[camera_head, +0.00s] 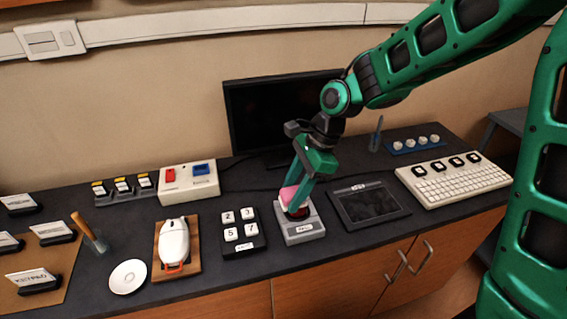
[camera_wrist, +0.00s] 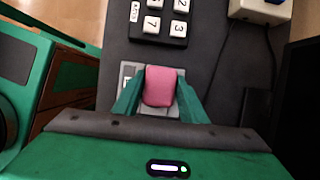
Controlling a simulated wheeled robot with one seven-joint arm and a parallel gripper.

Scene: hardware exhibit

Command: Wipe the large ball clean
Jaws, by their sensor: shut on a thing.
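My gripper (camera_head: 297,192) points down over a grey trackball unit (camera_head: 303,232) in the middle of the counter. It is shut on a pink sponge (camera_head: 288,196), which also shows between the fingers in the wrist view (camera_wrist: 161,86). The large ball (camera_head: 299,213) is dark red and sits in the unit, just under the sponge and fingertips. Sponge and ball look very close; I cannot tell whether they touch. In the wrist view the sponge hides the ball, and only parts of the grey base (camera_wrist: 130,70) show.
A keypad (camera_head: 240,232) stands close on the left and a black tablet (camera_head: 368,204) close on the right. A monitor (camera_head: 270,110) stands behind. Further left are a white mouse on a wooden board (camera_head: 174,243) and a disc (camera_head: 127,277). A keyboard (camera_head: 455,185) lies at right.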

